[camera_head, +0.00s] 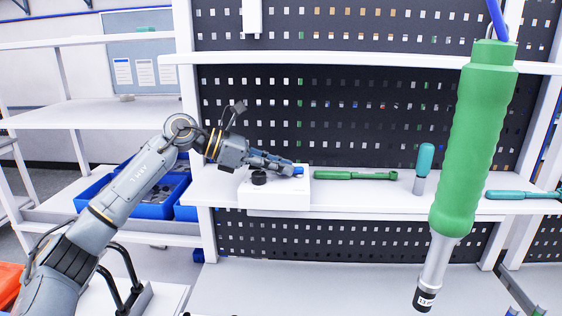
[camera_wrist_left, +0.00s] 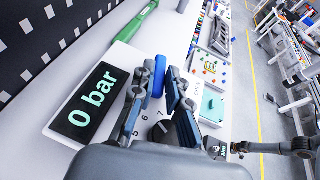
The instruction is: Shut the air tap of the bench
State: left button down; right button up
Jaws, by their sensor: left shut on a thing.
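The air tap's blue handle (camera_wrist_left: 159,76) shows between the fingers of my left gripper (camera_wrist_left: 157,84) in the left wrist view. In the head view my left gripper (camera_head: 289,169) is at the blue handle (camera_head: 298,170) on top of a white unit (camera_head: 285,204). The gripper is shut on the handle, and its fingers partly hide it. A black display (camera_wrist_left: 88,103) on the unit reads 0 bar. A black numbered dial (camera_wrist_left: 161,131) sits beside the fingers. An arm, apparently my right one, shows small at the right of the wrist view; its jaws are unclear.
A large green driver (camera_head: 477,140) hangs from a blue hose at front right. A green wrench (camera_head: 355,175), a teal-handled tool (camera_head: 424,160) and another teal tool (camera_head: 520,195) are on the shelf. Black perforated panels (camera_head: 370,110) stand behind. Blue bins (camera_head: 150,208) are at the left.

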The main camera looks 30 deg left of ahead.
pick_arm(q)
jog(key=shift+w+a+r+m+g+h+p, duration=0.15)
jog(key=shift+w+m+g+h+p, duration=0.15)
jog(key=shift+m+g+p, duration=0.25)
jog(key=shift+w+a+f+m+g+h+p, duration=0.15)
jog(key=shift+m+g+h+p, duration=0.25)
jog(key=shift+m+g, duration=0.25)
jog(key=shift+r, duration=0.1)
jog(key=c, duration=1.3)
grip_release()
jog(key=v, duration=1.2)
jog(key=shift+w, duration=0.15)
